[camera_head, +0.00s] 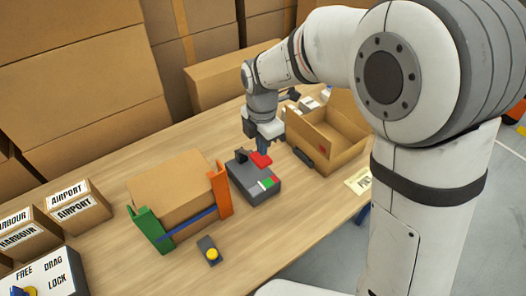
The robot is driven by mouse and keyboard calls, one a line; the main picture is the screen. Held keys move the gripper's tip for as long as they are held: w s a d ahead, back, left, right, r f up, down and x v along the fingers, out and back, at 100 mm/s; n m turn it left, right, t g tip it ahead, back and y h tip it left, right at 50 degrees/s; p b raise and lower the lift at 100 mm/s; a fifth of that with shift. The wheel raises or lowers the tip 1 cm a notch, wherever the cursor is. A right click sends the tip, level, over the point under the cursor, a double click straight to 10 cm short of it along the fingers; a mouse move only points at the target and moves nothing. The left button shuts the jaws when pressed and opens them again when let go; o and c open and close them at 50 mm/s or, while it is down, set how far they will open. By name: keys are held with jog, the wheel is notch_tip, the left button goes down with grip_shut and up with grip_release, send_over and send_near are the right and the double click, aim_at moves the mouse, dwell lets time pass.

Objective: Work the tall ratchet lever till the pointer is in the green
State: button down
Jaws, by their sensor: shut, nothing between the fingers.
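A dark grey box (245,183) stands on the table in the middle of the view. The pointer is too small to make out. A red piece (261,159) shows at the box's far end, likely the lever's handle; the rest of the lever is hard to tell. My gripper (262,151) is shut and empty, pointing down just above or against the red piece; I cannot tell whether they touch.
An open carton (338,149) stands right of the grey box. At left, a carton (172,187) sits between a green post (150,232) and an orange post (221,189). A yellow-button unit (211,253) lies in front. A FREE/DRAG/LOCK panel (55,284) is at lower left.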

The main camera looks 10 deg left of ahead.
aim_at(263, 162)
jog(key=shift+f, duration=1.8)
jog(key=shift+d+f, duration=0.1)
jog(key=shift+f, duration=0.05)
